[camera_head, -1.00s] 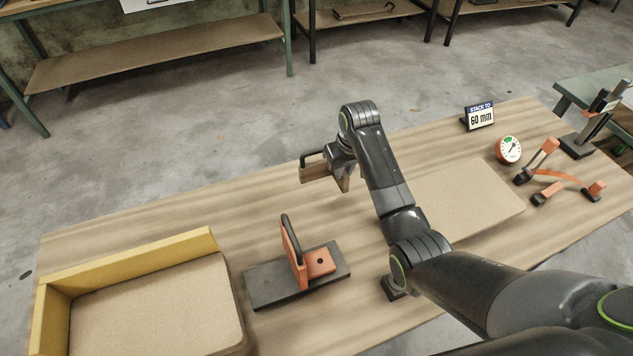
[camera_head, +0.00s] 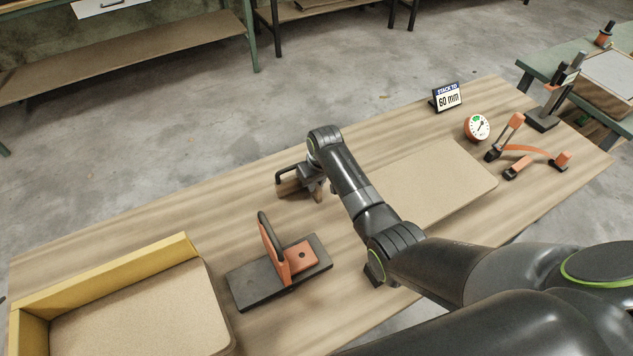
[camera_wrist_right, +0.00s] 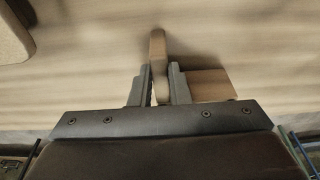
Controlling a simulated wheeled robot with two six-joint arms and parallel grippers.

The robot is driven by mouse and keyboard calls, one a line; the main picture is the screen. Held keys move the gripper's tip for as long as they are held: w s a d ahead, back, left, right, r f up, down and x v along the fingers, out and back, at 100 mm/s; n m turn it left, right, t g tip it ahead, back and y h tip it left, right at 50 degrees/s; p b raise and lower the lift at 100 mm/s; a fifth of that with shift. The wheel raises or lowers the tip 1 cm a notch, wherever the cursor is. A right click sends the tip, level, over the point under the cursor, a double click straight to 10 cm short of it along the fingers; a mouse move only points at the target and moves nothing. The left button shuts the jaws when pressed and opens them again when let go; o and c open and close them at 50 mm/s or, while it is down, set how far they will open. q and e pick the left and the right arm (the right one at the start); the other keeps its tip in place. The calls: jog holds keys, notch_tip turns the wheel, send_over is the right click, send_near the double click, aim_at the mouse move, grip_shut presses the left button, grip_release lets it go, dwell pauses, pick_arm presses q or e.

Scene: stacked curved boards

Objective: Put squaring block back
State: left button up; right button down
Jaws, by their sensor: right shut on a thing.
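The gripper hides part of the block, and I cannot tell whether the block touches the table. My left gripper is not in view.
An orange angle piece (camera_head: 274,248) with a black handle stands on a dark plate (camera_head: 248,286) in front. A yellow-fenced board (camera_head: 140,320) is at left. A tan board (camera_head: 430,185), a gauge (camera_head: 477,127), an orange clamp-like tool (camera_head: 528,150) and a "60 mm" sign (camera_head: 448,97) are at right.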

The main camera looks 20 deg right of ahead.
jog(key=c, duration=1.4)
grip_release()
jog(key=shift+o, duration=0.2)
jog(key=shift+r, duration=0.5)
jog(key=p+v, duration=0.1)
jog(key=v, duration=1)
